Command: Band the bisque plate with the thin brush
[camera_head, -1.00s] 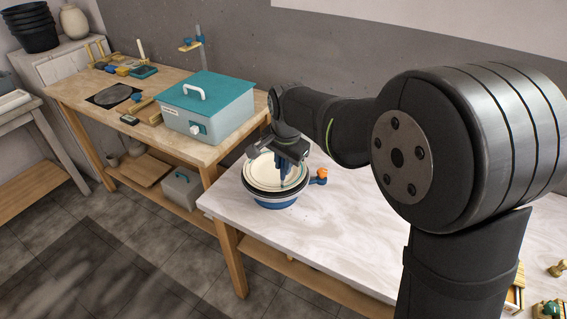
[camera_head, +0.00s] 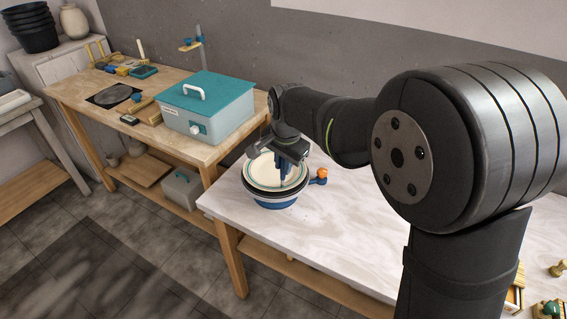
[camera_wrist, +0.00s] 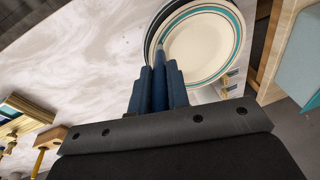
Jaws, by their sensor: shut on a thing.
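The bisque plate (camera_head: 268,172) is cream and lies flat on a dark wheel head over a blue and white basin (camera_head: 276,202), on the pale marbled table. In the wrist view, the plate (camera_wrist: 200,45) carries a wide teal band near its rim and a thin dark line inside it. My gripper (camera_head: 288,160) is above the plate's right part. In the wrist view, its blue fingers (camera_wrist: 158,85) are shut on the thin brush (camera_wrist: 160,57), which points down at the plate's near edge area. I cannot tell whether the tip touches.
An orange knob (camera_head: 321,173) on a blue part sticks out right of the basin. A teal-lidded kiln (camera_head: 205,105) stands on the wooden bench to the left. Small wooden and teal items (camera_head: 548,309) sit at the table's right. The table's front middle is clear.

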